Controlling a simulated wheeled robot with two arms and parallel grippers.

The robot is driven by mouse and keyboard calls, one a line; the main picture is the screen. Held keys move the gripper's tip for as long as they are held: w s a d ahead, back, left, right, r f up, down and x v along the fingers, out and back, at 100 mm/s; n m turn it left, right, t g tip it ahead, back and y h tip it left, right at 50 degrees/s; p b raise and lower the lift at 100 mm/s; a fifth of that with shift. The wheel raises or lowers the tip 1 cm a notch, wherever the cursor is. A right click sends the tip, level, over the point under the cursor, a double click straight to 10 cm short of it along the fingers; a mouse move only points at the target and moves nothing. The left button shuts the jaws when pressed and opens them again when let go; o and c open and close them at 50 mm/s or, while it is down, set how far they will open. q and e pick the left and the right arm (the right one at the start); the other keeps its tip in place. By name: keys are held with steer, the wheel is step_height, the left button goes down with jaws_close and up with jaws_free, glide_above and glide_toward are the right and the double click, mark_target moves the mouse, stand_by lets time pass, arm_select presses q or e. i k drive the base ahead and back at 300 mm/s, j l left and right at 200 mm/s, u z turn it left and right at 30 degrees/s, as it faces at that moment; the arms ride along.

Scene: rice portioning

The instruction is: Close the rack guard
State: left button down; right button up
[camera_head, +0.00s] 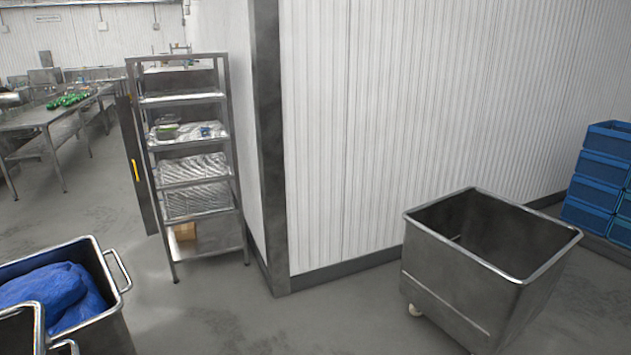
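A tall metal rack (226,150) with several shelves stands left of the middle, against the end of a white wall. A dark narrow panel with a yellow handle (135,170), which looks like the rack guard, stands upright along the rack's left side. The rack's front is uncovered, and its shelves show small items, a green-topped container (167,131), and a cardboard box (184,231) at the bottom. Neither of my grippers is in view.
An empty steel bin on wheels (455,285) stands at the right front. A steel cart (112,318) with a blue bag (52,290) is at the left front. Blue crates (600,180) are stacked at the far right. A steel table (40,115) stands back left. Floor before the rack is clear.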

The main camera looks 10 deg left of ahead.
mark_target(124, 104)
steer(key=i+j+u, duration=0.25)
steer(key=i+u, duration=0.15)
steer(key=i, duration=0.15)
steer(key=i+j+u, duration=0.1)
steer(key=i+u, duration=0.25)
steer(key=i, duration=0.15)
steer(key=i+l+u, duration=0.1)
steer(key=i+u, duration=0.3)
steer(key=i, duration=0.15)
steer(key=i+l+u, duration=0.25)
steer(key=i+u, duration=0.15)
steer(key=i, duration=0.15)
steer(key=i+u, duration=0.1)
steer(key=i, duration=0.8)
steer(key=i+z, duration=0.35)
steer(key=i, duration=0.45)
